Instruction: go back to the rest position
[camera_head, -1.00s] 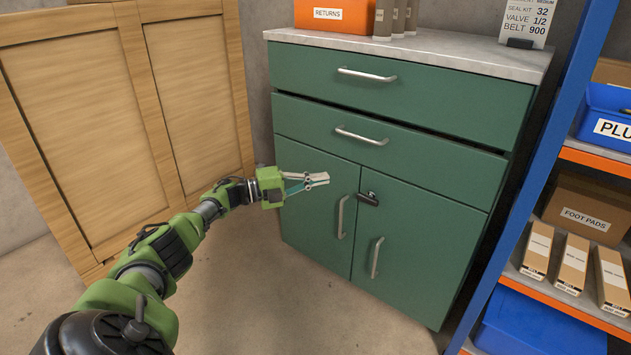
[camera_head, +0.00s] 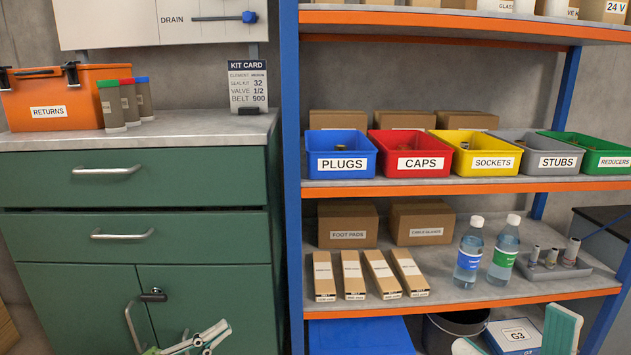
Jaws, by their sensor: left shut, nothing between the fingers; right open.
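My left gripper (camera_head: 218,332) shows at the bottom edge, in front of the green cabinet's lower doors. Its pale fingers are shut with nothing between them. Its arm is mostly below the picture. My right gripper (camera_head: 513,335) shows at the bottom right, in front of the lower part of the shelf rack. Its two fingers stand wide apart and it is empty. The rest of that arm is out of view.
The green cabinet (camera_head: 133,250) has its drawers and doors shut; an orange RETURNS case (camera_head: 75,95) stands on it. The blue-posted rack (camera_head: 293,180) holds labelled bins, cartons and two bottles (camera_head: 470,250). A dark bucket (camera_head: 440,330) stands below.

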